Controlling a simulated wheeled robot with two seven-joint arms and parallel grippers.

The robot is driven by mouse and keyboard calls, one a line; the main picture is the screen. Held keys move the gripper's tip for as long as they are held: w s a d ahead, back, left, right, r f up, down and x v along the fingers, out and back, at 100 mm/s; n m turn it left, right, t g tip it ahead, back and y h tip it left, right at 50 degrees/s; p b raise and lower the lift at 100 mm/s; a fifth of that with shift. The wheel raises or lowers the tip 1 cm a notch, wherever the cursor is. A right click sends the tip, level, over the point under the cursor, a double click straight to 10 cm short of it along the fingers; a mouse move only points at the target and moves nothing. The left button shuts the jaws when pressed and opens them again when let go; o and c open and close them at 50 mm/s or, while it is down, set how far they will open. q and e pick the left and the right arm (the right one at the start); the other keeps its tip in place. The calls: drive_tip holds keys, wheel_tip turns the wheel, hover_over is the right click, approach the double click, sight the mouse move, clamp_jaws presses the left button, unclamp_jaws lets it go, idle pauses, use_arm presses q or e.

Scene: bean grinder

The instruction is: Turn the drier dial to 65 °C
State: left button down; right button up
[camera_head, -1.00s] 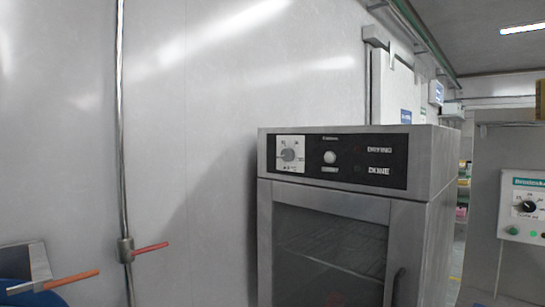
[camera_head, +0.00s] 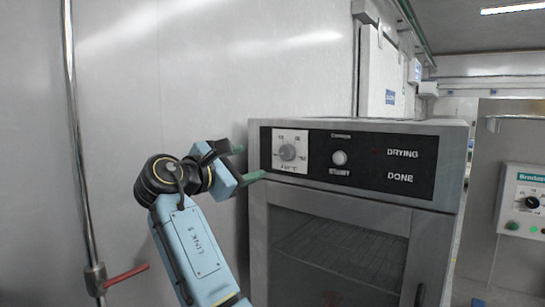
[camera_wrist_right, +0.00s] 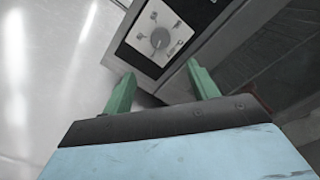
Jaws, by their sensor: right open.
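The drier (camera_head: 355,215) is a steel cabinet with a glass door and a black control panel. Its dial (camera_head: 288,152) is a grey knob on a white scale plate at the panel's left end. The dial also shows in the right wrist view (camera_wrist_right: 160,39), ahead of the fingers; its scale numbers are too small to read. My right gripper (camera_head: 244,163) is open and empty, just left of the panel and apart from the dial. Its two green fingers show spread in the right wrist view (camera_wrist_right: 163,88). My left gripper is not in view.
A round button (camera_head: 339,158) sits right of the dial, beside the DRYING and DONE labels. A pipe with a red lever (camera_head: 126,274) runs down the left wall. Another control box (camera_head: 523,203) with a black knob is at far right.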

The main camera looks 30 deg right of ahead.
sight(284, 153)
drive_tip(key=p+x, duration=0.1)
drive_tip(key=x, duration=1.2)
drive_tip(key=shift+s+d+p, duration=0.15)
drive_tip(key=shift+d+p, duration=0.05)
drive_tip(key=shift+p, duration=0.15)
drive_tip(key=c, duration=1)
